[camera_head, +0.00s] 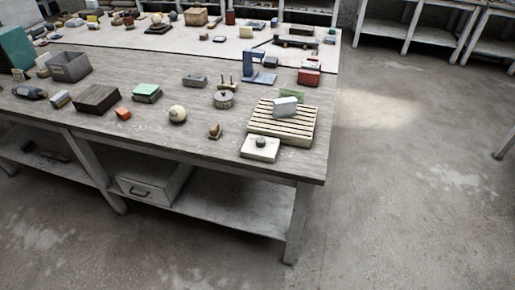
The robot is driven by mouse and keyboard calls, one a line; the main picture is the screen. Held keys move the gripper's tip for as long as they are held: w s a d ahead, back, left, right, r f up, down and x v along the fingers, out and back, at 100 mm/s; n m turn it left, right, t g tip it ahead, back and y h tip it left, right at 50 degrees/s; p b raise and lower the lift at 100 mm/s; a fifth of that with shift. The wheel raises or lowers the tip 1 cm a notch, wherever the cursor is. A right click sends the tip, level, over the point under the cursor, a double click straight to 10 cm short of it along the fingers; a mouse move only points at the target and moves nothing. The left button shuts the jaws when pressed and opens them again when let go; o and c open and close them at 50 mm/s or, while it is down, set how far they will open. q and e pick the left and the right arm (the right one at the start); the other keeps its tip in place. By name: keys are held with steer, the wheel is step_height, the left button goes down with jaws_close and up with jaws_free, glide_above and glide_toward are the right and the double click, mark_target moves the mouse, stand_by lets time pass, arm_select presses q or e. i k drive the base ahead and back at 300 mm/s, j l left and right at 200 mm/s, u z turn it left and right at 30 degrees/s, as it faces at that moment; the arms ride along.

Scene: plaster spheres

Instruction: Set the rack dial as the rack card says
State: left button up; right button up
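A pale slatted rack (298,131) sits near the front right corner of the wooden table. A whitish block (285,107) is on its upper part. A small green card (299,94) stands behind the block and is partly hidden by it. I cannot read anything on it. In front of the rack is a cream box with a dark round knob (261,141), which looks like the dial. Its setting is too small to read. Neither of my grippers is in view.
The wooden table (205,137) holds several small things left of the rack: a lidded round pot (223,99), a plaster sphere (177,114), a dark block (97,98) and a grey bin (69,66). Open concrete floor (400,190) lies to the right and in front.

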mark_target(260, 143)
steer(key=i+l, duration=0.3)
steer(key=i, duration=0.15)
steer(key=i+l, duration=0.35)
steer(key=i, duration=0.15)
